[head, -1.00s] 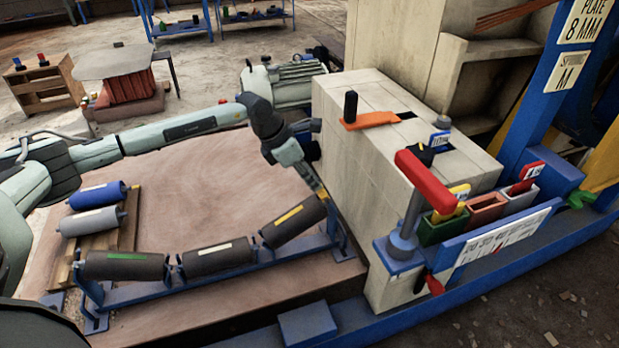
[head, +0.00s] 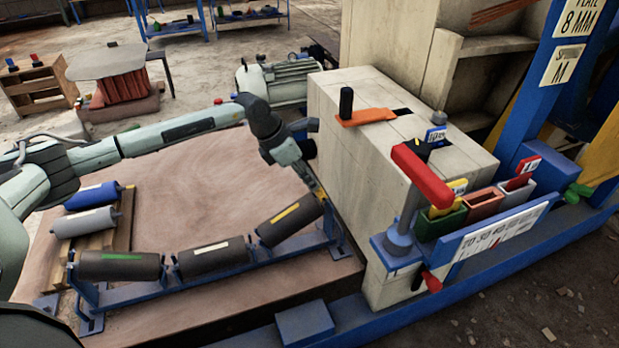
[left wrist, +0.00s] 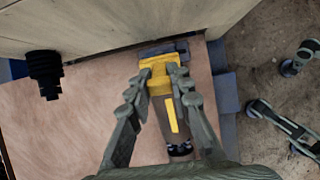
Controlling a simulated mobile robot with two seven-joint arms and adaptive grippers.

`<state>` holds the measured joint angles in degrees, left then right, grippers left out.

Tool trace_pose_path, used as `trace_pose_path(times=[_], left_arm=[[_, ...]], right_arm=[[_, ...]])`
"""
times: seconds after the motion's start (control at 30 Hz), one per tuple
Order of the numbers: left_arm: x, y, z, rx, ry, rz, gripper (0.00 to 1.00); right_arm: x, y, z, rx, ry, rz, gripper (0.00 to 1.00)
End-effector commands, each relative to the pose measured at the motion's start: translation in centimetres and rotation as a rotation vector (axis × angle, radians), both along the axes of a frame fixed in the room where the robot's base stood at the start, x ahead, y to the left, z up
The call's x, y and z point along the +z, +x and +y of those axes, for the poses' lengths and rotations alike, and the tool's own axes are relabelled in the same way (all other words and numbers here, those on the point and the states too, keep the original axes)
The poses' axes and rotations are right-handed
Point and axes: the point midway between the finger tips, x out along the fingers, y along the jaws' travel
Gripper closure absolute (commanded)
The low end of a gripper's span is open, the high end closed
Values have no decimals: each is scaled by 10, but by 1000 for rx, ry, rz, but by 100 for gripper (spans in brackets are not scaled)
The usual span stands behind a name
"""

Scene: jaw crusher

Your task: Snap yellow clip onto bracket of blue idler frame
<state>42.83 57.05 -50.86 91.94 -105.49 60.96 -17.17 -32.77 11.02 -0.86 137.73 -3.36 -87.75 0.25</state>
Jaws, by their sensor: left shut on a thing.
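The blue idler frame (head: 205,277) lies on the brown board and carries three dark rollers with green, white and yellow stripes. Its right end bracket (head: 333,229) stands beside the beige block. My left gripper (head: 319,188) points down at that end, by the yellow-striped roller (head: 291,220). In the left wrist view its two fingers are shut on the yellow clip (left wrist: 158,77), above the roller end. A blue bracket part (left wrist: 163,49) shows just beyond the clip; I cannot tell whether they are fastened. My right gripper (left wrist: 270,87) shows open and empty at the wrist view's right edge.
The beige block (head: 350,150) stands close on the right, with an orange plate (head: 367,117) and a red-handled lever (head: 421,177). Blue and grey spare rollers (head: 94,196) lie on a wooden rack at left. The board's middle (head: 190,180) is clear.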

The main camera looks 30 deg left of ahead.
Motion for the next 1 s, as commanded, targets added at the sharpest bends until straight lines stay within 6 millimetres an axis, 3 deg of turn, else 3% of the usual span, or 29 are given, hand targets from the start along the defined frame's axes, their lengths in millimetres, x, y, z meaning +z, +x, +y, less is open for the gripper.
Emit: trace_pose_path(times=[0.33,1.0], left_arm=[[13,-5,4,0,0,0,100],[12,-5,4,0,0,0,100]], right_arm=[[9,0,0,0,0,0,60],[7,0,0,0,0,0,60]])
